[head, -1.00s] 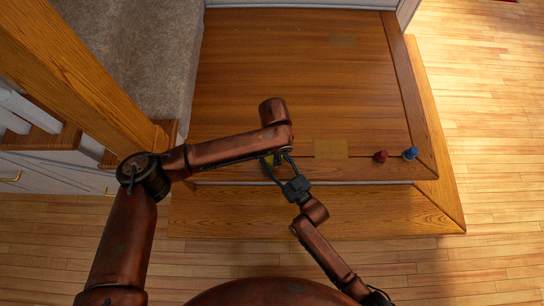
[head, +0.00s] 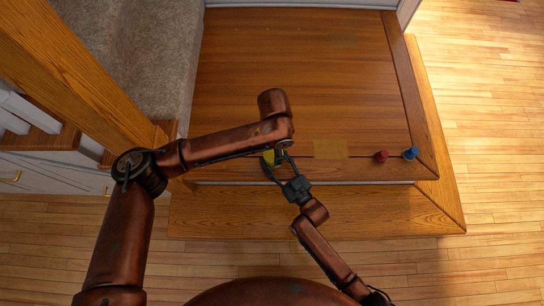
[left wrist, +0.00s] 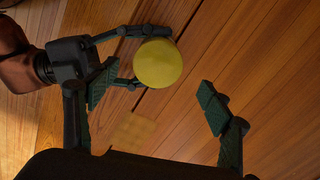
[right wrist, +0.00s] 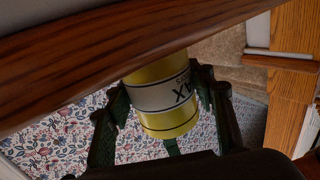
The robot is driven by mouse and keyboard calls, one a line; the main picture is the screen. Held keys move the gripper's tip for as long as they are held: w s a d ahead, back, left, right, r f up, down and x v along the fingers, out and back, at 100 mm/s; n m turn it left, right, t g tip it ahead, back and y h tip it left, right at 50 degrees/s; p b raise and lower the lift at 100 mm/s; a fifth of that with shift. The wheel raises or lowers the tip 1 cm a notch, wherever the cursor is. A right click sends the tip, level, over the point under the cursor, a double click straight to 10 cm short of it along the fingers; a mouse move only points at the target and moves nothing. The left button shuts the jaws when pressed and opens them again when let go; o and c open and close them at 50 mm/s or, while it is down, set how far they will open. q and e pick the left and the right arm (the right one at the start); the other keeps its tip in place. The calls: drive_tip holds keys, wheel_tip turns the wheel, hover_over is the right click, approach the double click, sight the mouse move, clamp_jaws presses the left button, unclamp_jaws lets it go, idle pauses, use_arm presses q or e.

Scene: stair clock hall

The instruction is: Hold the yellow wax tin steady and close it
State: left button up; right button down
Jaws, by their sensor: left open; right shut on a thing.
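I cannot tell how the lid sits. My left gripper (left wrist: 155,97) is open and empty, its fingers apart with the tin off beyond them. The arm hides it in the head view.
A tan square (head: 330,149) lies flat on the wooden platform. A red piece (head: 380,156) and a blue piece (head: 410,153) stand near its front right corner. A wooden rail (head: 85,75) and carpeted stairs are at left. The platform's back is clear.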

use_arm(q)
wheel_tip(320, 180, up, 8)
use_arm(e)
drive_tip(key=shift+r, duration=0.15)
use_arm(q)
drive_tip(key=shift+r, duration=0.1)
use_arm(e)
drive_tip(key=c, duration=1.2)
unclamp_jaws()
use_arm(q)
drive_tip(key=shift+s, duration=0.15)
use_arm(e)
drive_tip(key=o, duration=0.4)
use_arm(q)
drive_tip(key=shift+r, duration=0.1)
use_arm(e)
drive_tip(key=shift+s, duration=0.1)
drive_tip(key=shift+s, duration=0.1)
use_arm(q)
drive_tip(key=shift+f, duration=0.2)
use_arm(e)
drive_tip(key=v, duration=1.1)
drive_tip(key=shift+s+d, duration=0.25)
